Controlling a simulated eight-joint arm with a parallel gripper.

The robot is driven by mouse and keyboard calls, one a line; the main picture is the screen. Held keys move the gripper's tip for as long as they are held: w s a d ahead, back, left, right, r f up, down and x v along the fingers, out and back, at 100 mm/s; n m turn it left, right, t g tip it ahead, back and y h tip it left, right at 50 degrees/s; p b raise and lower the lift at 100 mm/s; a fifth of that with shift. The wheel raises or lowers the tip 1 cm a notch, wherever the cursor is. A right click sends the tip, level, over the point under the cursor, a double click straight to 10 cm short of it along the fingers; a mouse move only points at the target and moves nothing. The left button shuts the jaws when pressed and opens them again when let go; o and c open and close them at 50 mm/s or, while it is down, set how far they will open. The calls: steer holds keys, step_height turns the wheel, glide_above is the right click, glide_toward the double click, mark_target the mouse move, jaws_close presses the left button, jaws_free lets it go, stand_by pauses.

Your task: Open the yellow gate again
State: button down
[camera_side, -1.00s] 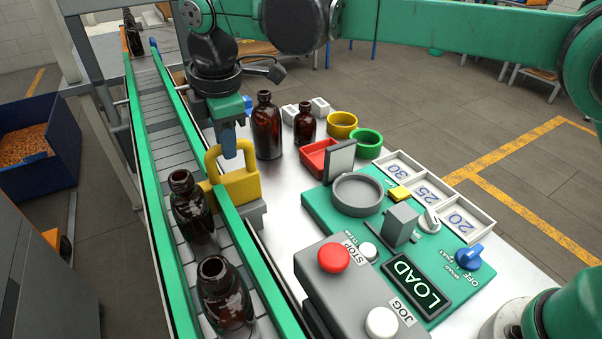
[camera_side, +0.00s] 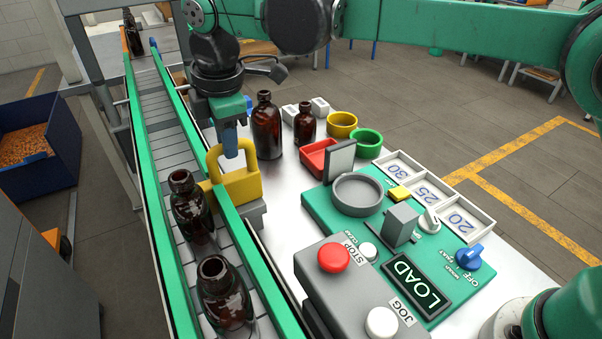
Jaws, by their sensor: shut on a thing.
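The yellow gate (camera_side: 240,186) is a block with a looped handle, sitting at the right rail of the conveyor. Part of it reaches over the rail toward the belt. My gripper (camera_side: 230,148) points down with its blue fingers at the handle and is shut on it. The far finger is mostly hidden. An amber bottle (camera_side: 190,208) stands on the belt right beside the gate; I cannot tell whether they touch. A second amber bottle (camera_side: 226,295) stands nearer on the belt.
Another bottle (camera_side: 133,36) stands at the belt's far end. A large bottle (camera_side: 266,128) and a small bottle (camera_side: 306,124) stand right of my gripper. The red tray (camera_side: 318,158), green panel (camera_side: 330,212) and grey button box (camera_side: 345,290) occupy the table's right side.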

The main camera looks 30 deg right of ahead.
steer(key=d, duration=0.6)
steer(key=shift+d, duration=0.3)
steer(key=c, duration=0.7)
jaws_free()
steer(key=shift+s+r, duration=0.2)
steer(key=shift+r, duration=0.75)
steer(key=shift+s+r, duration=0.15)
steer(key=shift+r, duration=0.75)
steer(key=shift+s+r, duration=0.2)
steer(key=shift+r, duration=0.75)
